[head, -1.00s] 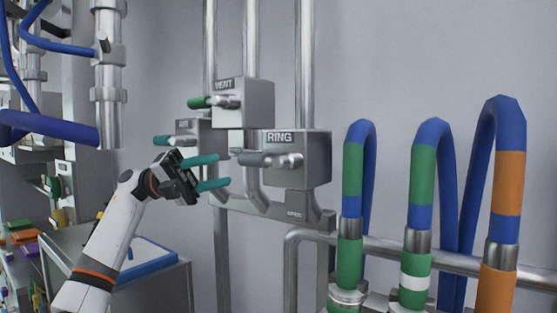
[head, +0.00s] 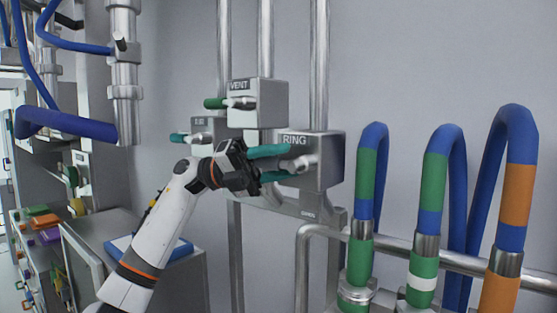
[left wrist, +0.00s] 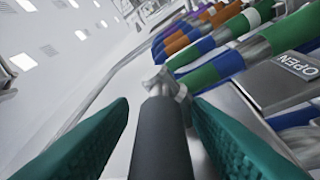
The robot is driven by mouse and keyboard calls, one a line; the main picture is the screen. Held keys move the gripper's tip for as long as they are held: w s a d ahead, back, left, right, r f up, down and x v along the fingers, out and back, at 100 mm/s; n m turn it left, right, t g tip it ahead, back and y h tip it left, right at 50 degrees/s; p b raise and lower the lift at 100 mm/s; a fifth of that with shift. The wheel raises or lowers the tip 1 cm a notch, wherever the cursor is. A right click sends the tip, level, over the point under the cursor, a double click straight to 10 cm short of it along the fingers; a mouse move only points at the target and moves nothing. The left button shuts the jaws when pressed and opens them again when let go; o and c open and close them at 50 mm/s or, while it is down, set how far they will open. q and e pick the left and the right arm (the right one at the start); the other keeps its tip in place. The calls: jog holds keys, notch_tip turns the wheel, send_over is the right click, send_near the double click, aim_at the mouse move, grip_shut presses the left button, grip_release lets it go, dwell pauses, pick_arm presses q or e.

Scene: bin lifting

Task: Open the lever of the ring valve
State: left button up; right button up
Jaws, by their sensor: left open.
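The ring valve (head: 325,165) is a grey box labelled RING on the wall pipes in the head view. Its lever (head: 303,163) has a silver hub and a dark grey handle pointing left, mostly covered by my gripper. My left gripper (head: 286,163) is open, with its teal fingers around the handle. In the left wrist view the lever handle (left wrist: 162,140) runs between the two fingers of my left gripper (left wrist: 160,125), with gaps showing on both sides. A label reading OPEN lies at the right of that view. My right gripper is not in view.
The vent valve (head: 262,102) with a green lever sits above, and another valve (head: 205,128) with a teal-green lever sits to the left. Blue hoses with green and orange bands (head: 435,175) stand at the right. A grey cabinet (head: 185,275) is below left.

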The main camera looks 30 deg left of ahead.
pick_arm(q)
jog(key=shift+c, duration=1.4)
grip_shut()
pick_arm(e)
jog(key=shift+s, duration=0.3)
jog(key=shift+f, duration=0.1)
